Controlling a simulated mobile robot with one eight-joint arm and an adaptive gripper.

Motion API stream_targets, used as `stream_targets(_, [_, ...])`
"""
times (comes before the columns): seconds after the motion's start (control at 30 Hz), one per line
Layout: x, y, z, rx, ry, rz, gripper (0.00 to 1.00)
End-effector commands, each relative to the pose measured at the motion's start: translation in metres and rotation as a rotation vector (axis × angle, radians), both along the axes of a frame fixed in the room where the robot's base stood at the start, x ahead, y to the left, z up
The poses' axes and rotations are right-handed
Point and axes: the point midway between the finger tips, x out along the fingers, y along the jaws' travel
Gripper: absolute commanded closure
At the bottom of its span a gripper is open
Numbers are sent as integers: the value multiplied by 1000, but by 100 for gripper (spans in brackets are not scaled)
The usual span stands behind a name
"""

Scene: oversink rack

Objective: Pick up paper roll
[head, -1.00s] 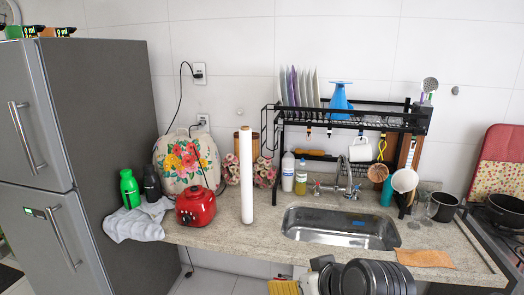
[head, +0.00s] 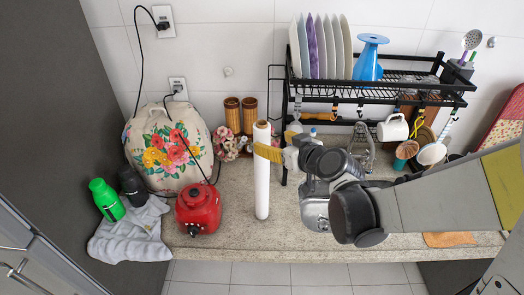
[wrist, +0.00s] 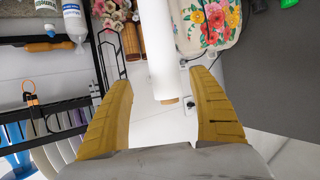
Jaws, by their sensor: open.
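The paper roll (head: 262,185) is a tall white cylinder standing upright on the stone counter (head: 235,208), to the right of the red appliance. My gripper (head: 268,152) reaches in from the right at the roll's upper part, with a yellow finger seen against it. In the wrist view, which looks upside down, the roll (wrist: 162,45) shows between the two spread yellow fingers of my gripper (wrist: 162,80). Its brown core end shows there. A gap is visible on each side, wider on the left. The gripper is open; the far finger is mostly hidden in the head view.
A red appliance (head: 198,207) stands close left of the roll, with a floral cover (head: 170,150) behind. A black dish rack (head: 385,92) with plates and a blue item (head: 369,60) rises at the back right. A green bottle (head: 106,200) stands on a cloth (head: 128,233).

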Motion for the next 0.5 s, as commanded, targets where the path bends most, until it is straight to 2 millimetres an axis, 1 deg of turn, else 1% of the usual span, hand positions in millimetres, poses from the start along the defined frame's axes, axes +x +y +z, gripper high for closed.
stream_targets(0.17, [11, 9, -5, -1, 1, 1, 30])
stream_targets(0.3, [27, 24, -12, 0, 0, 2, 30])
stream_targets(0.4, [38, 30, -17, -1, 1, 1, 30])
stream_targets(0.5, [43, 33, -20, 0, 1, 1, 30])
